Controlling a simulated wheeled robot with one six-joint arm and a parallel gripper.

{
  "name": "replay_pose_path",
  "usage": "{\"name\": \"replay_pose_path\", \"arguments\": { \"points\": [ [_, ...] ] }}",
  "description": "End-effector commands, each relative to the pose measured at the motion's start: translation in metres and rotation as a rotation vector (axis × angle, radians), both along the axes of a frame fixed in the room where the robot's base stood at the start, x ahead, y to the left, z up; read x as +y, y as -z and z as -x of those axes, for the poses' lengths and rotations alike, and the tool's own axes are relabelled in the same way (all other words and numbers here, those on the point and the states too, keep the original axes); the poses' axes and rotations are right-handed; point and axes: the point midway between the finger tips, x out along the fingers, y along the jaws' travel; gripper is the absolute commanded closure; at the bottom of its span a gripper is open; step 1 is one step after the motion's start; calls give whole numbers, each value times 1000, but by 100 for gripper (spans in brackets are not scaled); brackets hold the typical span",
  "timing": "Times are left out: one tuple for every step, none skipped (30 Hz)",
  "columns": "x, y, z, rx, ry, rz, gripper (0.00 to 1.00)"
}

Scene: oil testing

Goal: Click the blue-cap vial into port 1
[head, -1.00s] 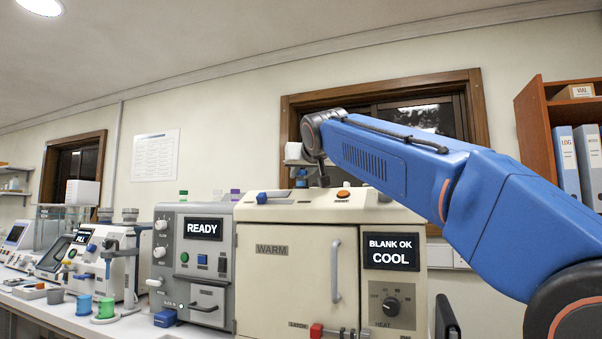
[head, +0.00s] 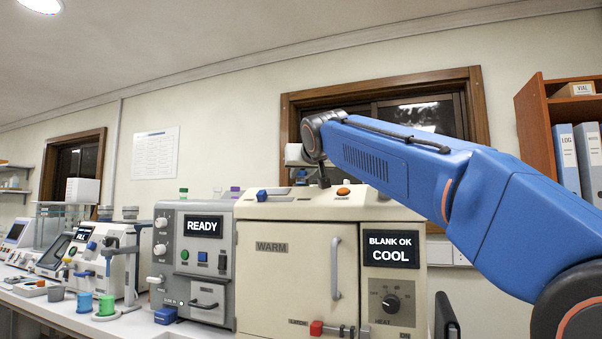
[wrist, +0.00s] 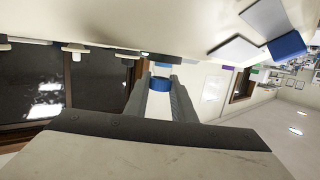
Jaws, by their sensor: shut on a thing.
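In the wrist view my gripper (wrist: 160,80) has its two grey fingers closed on the sides of a pale vial with a blue band (wrist: 160,84), which I take as the blue-cap vial. In the head view my gripper (head: 323,176) is small and dark, low over the top of the cream WARM machine (head: 285,280). The vial is not clear there. I cannot tell which opening is port 1, nor whether the vial touches anything.
The grey READY machine (head: 204,262) stands left of the cream one. A blue knob (head: 261,196) and an orange button (head: 343,191) sit on the cream machine's top.

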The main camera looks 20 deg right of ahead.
Motion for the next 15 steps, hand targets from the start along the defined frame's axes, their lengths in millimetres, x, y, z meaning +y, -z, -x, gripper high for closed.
{"name": "replay_pose_path", "arguments": {
  "points": [
    [0,1,0,1,0,0,99],
    [0,1,0,1,0,0,99],
    [0,1,0,1,0,0,99],
    [0,1,0,1,0,0,99],
    [0,1,0,1,0,0,99],
    [0,1,0,1,0,0,99],
    [0,1,0,1,0,0,99],
    [0,1,0,1,0,0,99],
    [0,1,0,1,0,0,99],
    [0,1,0,1,0,0,99],
    [0,1,0,1,0,0,70],
    [0,1,0,1,0,0,60],
    [0,1,0,1,0,0,55],
    [0,1,0,1,0,0,55],
    [0,1,0,1,0,0,55]
  ]
}}
